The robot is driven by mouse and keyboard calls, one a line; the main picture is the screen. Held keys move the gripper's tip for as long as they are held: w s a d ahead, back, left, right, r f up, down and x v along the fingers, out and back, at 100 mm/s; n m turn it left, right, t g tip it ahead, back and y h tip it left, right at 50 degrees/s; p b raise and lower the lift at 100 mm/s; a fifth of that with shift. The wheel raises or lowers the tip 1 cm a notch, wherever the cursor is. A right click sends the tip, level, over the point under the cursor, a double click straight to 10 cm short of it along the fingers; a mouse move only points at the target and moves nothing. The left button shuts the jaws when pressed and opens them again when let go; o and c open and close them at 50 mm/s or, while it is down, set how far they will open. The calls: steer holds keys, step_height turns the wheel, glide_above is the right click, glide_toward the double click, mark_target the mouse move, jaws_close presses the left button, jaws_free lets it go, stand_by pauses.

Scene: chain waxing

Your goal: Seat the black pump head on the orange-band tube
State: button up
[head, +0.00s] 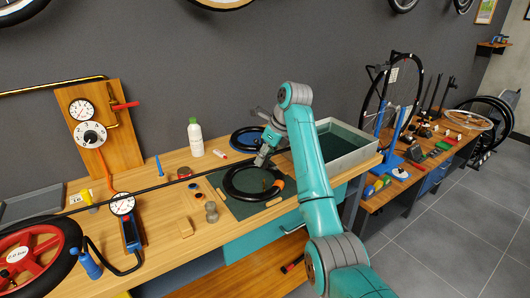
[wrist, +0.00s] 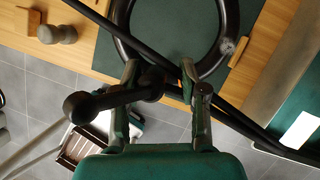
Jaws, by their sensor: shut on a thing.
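The orange-band tube (head: 229,185) is a black ring lying on a dark green mat (head: 222,200), with its orange band (head: 276,187) at the right. Part of the black ring shows at the top of the wrist view (wrist: 228,18), where I cannot make out the band. My gripper (head: 263,160) is above the back side of the ring. In the wrist view my gripper (wrist: 159,75) is shut on the black pump head (wrist: 112,97), which lies across between the fingers with its round knob to the left. I cannot tell whether it touches the tube, and the valve is not clear.
A black hose (head: 160,186) crosses the bench from the left. A blue-marked tube (head: 241,137) lies behind the mat and a grey bin (head: 342,145) stands right. A white bottle (head: 195,138), a small grey weight (head: 211,212) and a wooden block (head: 184,226) stand left.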

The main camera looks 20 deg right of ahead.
mark_target(267, 162)
steer(key=shift+f, duration=2.15)
steer(key=shift+f, duration=1)
stand_by(0.5)
steer(key=o, duration=1.2)
steer(key=v, duration=0.7)
steer(key=shift+r, duration=0.15)
